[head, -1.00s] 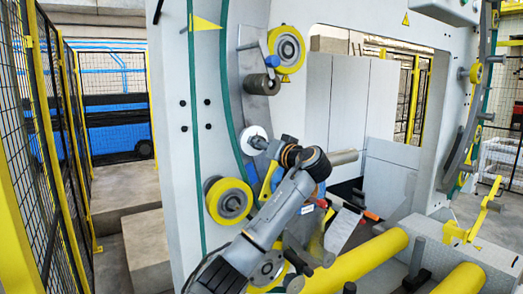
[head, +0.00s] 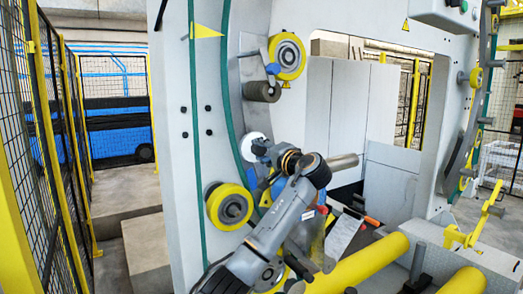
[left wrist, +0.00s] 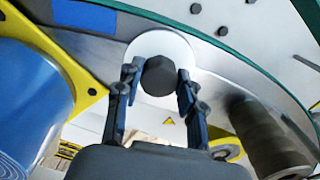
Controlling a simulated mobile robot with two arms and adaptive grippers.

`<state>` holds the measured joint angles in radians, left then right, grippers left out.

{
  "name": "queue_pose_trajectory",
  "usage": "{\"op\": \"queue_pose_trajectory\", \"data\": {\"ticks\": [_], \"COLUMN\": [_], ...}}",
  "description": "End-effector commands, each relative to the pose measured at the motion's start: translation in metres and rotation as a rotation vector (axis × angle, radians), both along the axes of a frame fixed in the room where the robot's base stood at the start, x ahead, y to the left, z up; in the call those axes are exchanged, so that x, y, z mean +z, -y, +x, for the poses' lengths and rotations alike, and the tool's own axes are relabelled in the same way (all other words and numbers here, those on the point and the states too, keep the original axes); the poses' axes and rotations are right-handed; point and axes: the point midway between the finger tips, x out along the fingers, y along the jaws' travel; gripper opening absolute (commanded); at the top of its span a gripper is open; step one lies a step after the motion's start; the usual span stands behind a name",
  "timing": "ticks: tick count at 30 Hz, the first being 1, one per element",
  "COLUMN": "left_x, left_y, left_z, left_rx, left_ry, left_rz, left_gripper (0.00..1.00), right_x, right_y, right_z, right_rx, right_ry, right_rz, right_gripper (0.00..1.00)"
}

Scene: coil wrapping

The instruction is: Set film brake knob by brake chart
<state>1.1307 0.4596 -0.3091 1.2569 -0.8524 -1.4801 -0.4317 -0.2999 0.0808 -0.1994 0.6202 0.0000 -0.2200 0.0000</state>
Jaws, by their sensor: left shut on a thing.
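The brake knob is a dark, faceted knob (left wrist: 159,76) in front of a round pale disc (left wrist: 178,45) in the left wrist view. My left gripper (left wrist: 158,88) has one blue finger on each side of the knob and is shut on it. In the head view the pale disc (head: 246,146) shows at the ring's left inner side, with my left gripper (head: 262,149) against it. The knob is hidden there. The disc's markings are too small to read. I cannot make out a brake chart. My right gripper is not in view.
A blue film roll (left wrist: 25,110) with a yellow flange is close left of the gripper. A dark roller (left wrist: 268,135) is at its right. Yellow-rimmed rollers (head: 229,206) sit on the ring. Large yellow rollers (head: 372,262) lie below. Mesh fencing (head: 30,120) stands left.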

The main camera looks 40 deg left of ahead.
Motion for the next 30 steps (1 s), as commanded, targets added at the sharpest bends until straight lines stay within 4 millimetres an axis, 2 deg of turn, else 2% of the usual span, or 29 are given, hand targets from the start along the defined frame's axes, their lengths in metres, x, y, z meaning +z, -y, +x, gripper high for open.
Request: {"op": "queue_pose_trajectory", "data": {"ticks": [9,21,22,25,30], "left_x": [0.0018,0.0018,0.0018,0.0015,0.001], "left_y": [0.0006,0.0007,0.0007,0.0006,0.0004], "left_z": [0.0005,0.0006,0.0006,0.0005,0.0004], "left_rx": [-0.003,-0.004,-0.004,-0.003,-0.002], "left_ry": [-0.069,-0.074,-0.074,-0.074,-0.075], "left_rz": [0.024,0.026,0.026,0.025,0.025], "left_gripper": [0.07,0.07,0.41,0.61,0.61], "right_x": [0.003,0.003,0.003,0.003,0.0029], "right_y": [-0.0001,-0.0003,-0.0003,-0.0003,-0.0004], "right_z": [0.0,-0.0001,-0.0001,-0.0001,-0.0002], "right_rx": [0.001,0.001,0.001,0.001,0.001], "right_ry": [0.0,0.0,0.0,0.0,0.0], "right_rz": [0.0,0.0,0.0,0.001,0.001], "right_gripper": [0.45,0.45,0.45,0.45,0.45]}}
